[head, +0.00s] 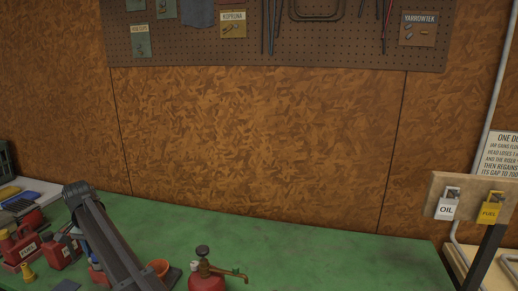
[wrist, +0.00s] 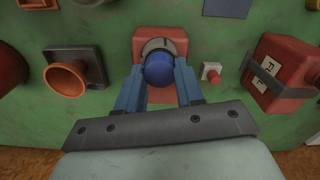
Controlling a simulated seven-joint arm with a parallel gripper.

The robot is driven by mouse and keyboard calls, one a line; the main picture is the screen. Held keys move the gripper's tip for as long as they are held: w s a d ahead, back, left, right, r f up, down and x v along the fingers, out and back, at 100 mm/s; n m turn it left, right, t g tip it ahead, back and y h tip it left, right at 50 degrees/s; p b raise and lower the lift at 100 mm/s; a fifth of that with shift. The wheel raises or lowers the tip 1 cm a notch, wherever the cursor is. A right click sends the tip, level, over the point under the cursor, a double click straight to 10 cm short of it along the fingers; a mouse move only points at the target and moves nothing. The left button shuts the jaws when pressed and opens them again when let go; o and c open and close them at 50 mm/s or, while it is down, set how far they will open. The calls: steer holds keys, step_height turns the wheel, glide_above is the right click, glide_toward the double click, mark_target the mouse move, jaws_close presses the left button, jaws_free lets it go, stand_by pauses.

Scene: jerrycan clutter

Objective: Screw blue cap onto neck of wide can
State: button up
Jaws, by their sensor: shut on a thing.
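In the wrist view my gripper (wrist: 159,62) has its two blue fingers shut on the rounded blue cap (wrist: 158,73). A red can (wrist: 166,34) lies directly beyond the cap, seen from above, and I take it for the wide can. A pale grey ring shows around the far side of the cap, over the can's top. The cap and fingers hide the neck, so I cannot tell whether the cap touches or sits on it. In the head view my arm covers most of this area, and only a bit of red (head: 97,274) shows beside it.
An orange funnel (wrist: 66,80) on a dark base stands left of the can. A small white piece with a red knob (wrist: 211,73) and a labelled red can (wrist: 281,78) are on the right. A red tank with brass tap (head: 207,281) stands farther right on the green bench (head: 330,255).

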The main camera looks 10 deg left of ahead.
steer(key=shift+m, duration=0.5)
steer(key=m, duration=0.2)
steer(key=shift+m, duration=1.3)
steer(key=shift+m, duration=2.5)
steer(key=shift+m, duration=0.5)
steer(key=m, duration=0.4)
